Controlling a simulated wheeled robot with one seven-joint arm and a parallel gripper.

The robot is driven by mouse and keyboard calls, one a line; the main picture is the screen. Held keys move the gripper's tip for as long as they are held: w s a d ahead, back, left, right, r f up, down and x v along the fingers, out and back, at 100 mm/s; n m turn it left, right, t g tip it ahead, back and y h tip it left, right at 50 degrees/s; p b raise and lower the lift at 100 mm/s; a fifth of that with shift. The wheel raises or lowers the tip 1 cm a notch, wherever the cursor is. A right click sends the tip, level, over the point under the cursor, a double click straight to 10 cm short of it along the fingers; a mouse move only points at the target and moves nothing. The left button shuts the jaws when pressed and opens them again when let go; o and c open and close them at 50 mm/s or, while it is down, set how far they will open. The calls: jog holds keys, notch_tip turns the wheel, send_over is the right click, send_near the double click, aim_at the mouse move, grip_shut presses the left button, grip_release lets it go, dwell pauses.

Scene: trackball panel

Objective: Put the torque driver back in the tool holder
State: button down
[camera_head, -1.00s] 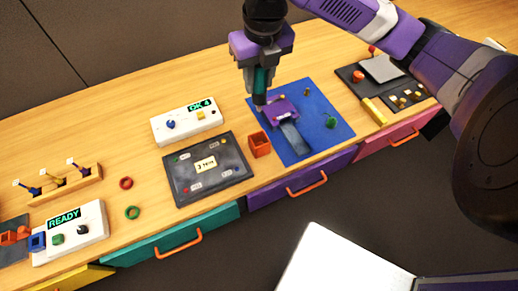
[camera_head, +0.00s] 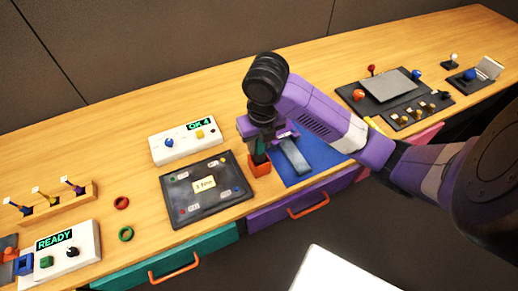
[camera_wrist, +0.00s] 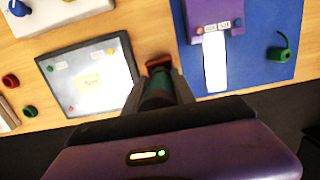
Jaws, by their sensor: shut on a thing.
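My gripper (camera_head: 263,143) is shut on the torque driver (camera_head: 259,154), a dark green tool pointing down. The tool holder (camera_head: 261,169), a small orange-red open box, stands at the left front edge of the blue mat. The driver is upright over the holder, and its lower end appears to be at or inside the opening. In the wrist view the green driver (camera_wrist: 156,90) shows between the fingers, and the holder (camera_wrist: 158,63) is partly hidden behind it. I cannot tell how deep the tip sits.
A dark panel (camera_head: 180,199) with a label lies left of the holder. A white box (camera_head: 170,150) reading "OK 4" stands behind it. The blue mat (camera_head: 327,158) bears a purple fixture with a grey slab (camera_head: 295,156). Drawer handles (camera_head: 308,206) jut from the front.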

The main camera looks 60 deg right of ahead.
jog(key=shift+f, duration=1.1)
jog(key=shift+f+b, duration=0.2)
jog(key=shift+b, duration=0.1)
jog(key=c, duration=1)
grip_release()
jog(key=shift+c, duration=0.2)
jog(key=shift+r, duration=0.15)
